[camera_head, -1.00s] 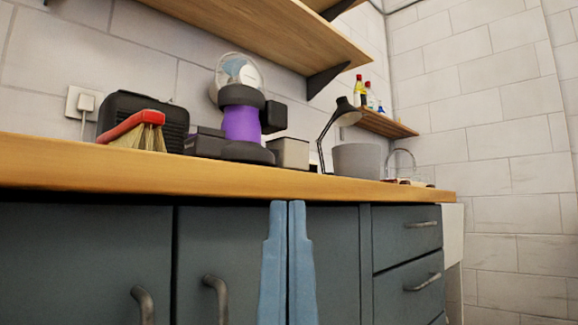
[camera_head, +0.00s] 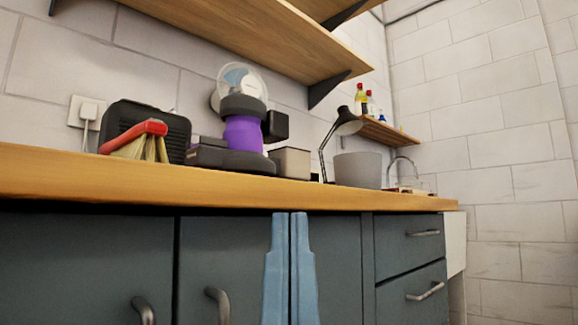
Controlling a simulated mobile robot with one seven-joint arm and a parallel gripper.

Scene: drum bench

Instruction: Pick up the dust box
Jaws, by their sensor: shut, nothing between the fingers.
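No label shows which thing is the dust box. A low dark box (camera_head: 207,154) sits at the device's left. My gripper (camera_head: 288,215) shows as two upright blue fingers close together, shut and empty. It is in front of the cabinet doors, with its tips just below the counter's front edge in the picture, and touches none of these boxes.
A red-topped brush (camera_head: 140,138) and a dark ribbed case (camera_head: 172,124) are at the left. A black lamp (camera_head: 347,120) and a grey bin (camera_head: 357,170) stand right of the boxes. A wooden shelf (camera_head: 240,35) overhangs the counter. Cabinet handles (camera_head: 218,303) stick out below.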

